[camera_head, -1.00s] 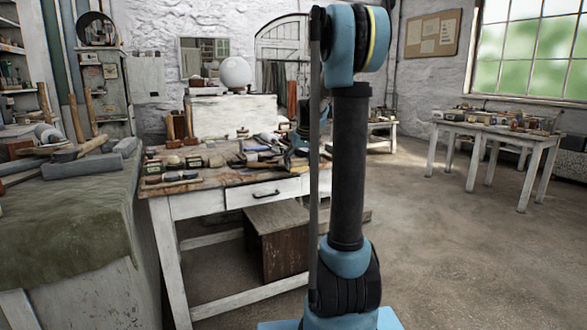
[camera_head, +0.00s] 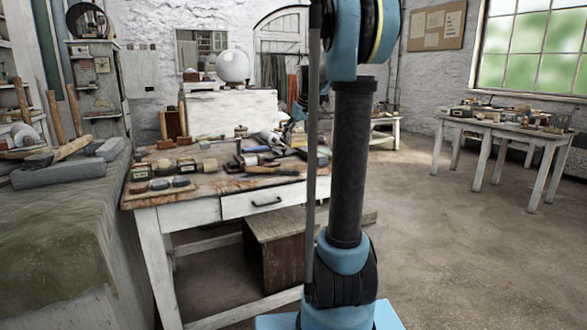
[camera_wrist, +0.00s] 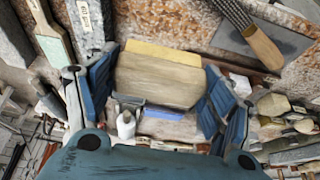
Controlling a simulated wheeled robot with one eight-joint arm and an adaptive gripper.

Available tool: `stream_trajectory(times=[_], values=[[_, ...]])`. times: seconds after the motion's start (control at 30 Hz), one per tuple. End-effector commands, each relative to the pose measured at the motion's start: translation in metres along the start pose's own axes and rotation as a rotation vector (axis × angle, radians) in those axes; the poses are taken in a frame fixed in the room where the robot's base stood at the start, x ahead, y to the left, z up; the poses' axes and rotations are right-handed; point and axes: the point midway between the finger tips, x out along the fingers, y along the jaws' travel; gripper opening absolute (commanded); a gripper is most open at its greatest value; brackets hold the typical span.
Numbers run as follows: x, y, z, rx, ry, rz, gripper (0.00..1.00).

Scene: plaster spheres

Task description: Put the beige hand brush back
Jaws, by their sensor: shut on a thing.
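The beige hand brush (camera_wrist: 158,82) shows in the wrist view as a pale wooden block with a yellowish upper edge. It sits between the blue fingers of my gripper (camera_wrist: 157,88), which is shut on it. A bluish-purple strip shows just below the block. The tabletop behind the brush looks apart from it, but the gap is hard to judge. In the head view my gripper is mostly hidden behind my arm, and I cannot make out the brush there.
The cluttered workbench (camera_head: 205,208) holds several tools. A wooden-handled rasp (camera_wrist: 262,45) and a flat brush (camera_wrist: 52,42) lie near the gripper in the wrist view. A white sphere (camera_head: 232,66) stands behind.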

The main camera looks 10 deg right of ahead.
Motion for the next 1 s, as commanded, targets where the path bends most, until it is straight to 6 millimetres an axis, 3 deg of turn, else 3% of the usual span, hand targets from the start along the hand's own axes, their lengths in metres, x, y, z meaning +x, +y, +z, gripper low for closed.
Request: stream_trajectory(times=[0.13,0.4,0.67,1.0], values=[[0.005,-0.002,0.001,-0.002,0.0,-0.001,0.56],[0.043,-0.006,0.015,-0.007,0.0,-0.003,0.56],[0.059,-0.007,0.022,-0.009,0.0,-0.004,0.56],[0.093,-0.007,0.036,-0.008,0.0,-0.004,0.56]])
